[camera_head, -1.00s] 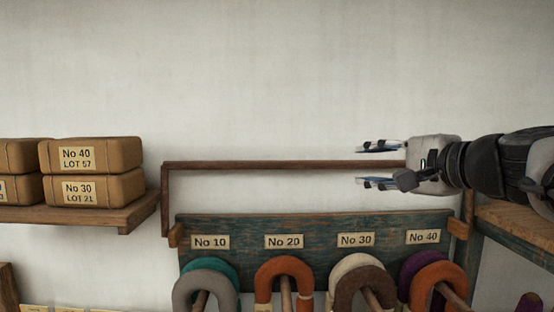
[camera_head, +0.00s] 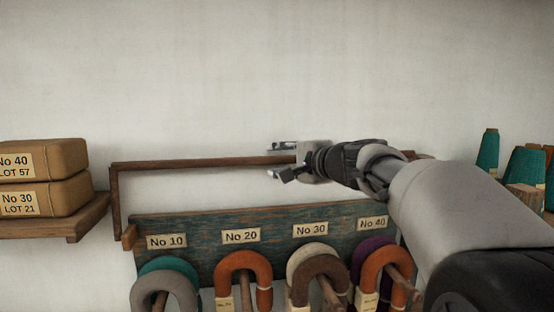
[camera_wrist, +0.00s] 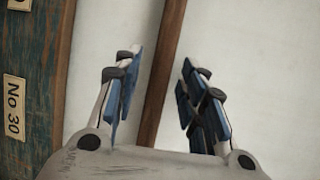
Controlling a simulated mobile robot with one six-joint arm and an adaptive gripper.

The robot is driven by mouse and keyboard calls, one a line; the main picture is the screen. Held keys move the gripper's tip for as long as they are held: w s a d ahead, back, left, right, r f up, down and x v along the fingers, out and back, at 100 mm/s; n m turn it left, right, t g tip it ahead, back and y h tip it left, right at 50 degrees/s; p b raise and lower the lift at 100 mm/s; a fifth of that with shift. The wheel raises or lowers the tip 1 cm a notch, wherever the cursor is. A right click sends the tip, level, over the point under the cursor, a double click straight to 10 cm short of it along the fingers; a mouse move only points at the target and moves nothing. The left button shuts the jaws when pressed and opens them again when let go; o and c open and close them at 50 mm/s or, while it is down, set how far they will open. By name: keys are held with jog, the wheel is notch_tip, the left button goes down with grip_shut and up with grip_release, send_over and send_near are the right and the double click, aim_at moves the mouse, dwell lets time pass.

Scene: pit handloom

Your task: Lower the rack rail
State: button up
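The rack rail (camera_head: 205,163) is a thin dark-brown wooden bar. It stands raised and level above the blue-green rack board (camera_head: 190,220), with its left side arm (camera_head: 116,200) running down to the board's end. My gripper (camera_head: 274,160) is at the rail right of its middle, one finger above and one below. In the wrist view the rail (camera_wrist: 166,65) passes between the two open blue-padded fingers, with a gap on each side. My arm hides part of the rail's right portion and its right side arm.
Hanks of yarn (camera_head: 243,270) hang on pegs under the number labels. Wrapped parcels (camera_head: 45,180) sit on a wooden shelf (camera_head: 70,225) at left. Teal cones (camera_head: 487,150) stand at right. The wall above the rail is clear.

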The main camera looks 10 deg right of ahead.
jog(key=shift+c, duration=0.4)
grip_shut()
